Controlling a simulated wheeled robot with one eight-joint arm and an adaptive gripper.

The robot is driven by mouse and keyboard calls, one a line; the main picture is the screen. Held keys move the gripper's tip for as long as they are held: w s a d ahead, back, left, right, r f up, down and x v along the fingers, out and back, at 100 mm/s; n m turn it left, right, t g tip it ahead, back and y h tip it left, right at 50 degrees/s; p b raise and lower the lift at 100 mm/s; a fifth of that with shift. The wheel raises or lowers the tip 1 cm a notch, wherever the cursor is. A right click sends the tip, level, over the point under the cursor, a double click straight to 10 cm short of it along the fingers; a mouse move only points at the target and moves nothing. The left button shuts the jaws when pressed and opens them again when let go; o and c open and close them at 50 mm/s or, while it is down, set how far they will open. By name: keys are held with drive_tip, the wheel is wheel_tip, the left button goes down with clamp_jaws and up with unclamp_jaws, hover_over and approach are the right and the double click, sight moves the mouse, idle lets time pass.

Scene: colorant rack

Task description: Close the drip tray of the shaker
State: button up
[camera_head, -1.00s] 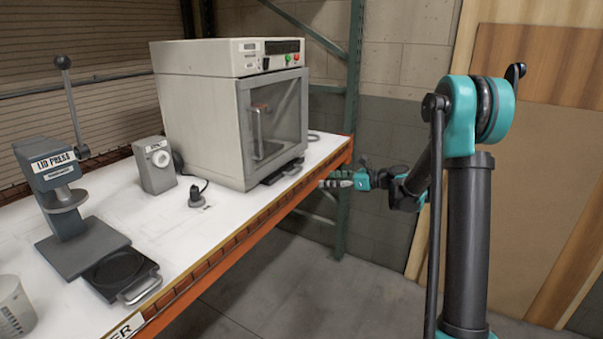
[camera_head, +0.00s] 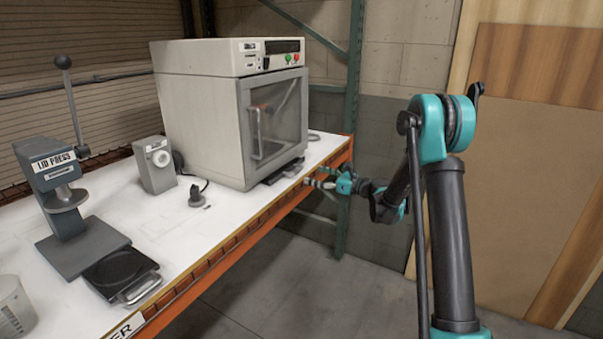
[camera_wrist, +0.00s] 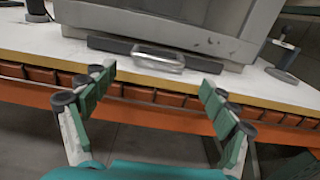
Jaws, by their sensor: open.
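The shaker (camera_head: 190,115) is a large off-white box with a glazed front door, standing at the far end of the white bench. Its drip tray (camera_head: 282,173) is a dark flat slab that sticks out under the front. In the wrist view the drip tray (camera_wrist: 108,44) shows with a silver bar handle (camera_wrist: 158,61) at its middle. My gripper (camera_wrist: 158,82) is open and empty, its fingers on either side of the handle's line but short of it, in front of the bench edge. In the head view my gripper (camera_head: 315,181) is just right of the tray, apart from it.
The orange bench beam (camera_wrist: 150,112) runs below the tray, close to my fingers. A green rack post (camera_head: 349,150) stands behind my gripper. A lid press (camera_head: 50,175) and a black plate with a handle (camera_head: 122,268) are at the near left. The floor before the bench is clear.

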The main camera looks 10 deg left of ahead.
sight(292, 169)
drive_tip(key=x, duration=0.6)
drive_tip(key=shift+a, duration=0.2)
drive_tip(key=c, duration=1.4)
drive_tip(key=shift+x, duration=2.05)
drive_tip(key=shift+w, duration=0.15)
drive_tip(key=o, duration=1.4)
drive_tip(key=shift+a, duration=0.1)
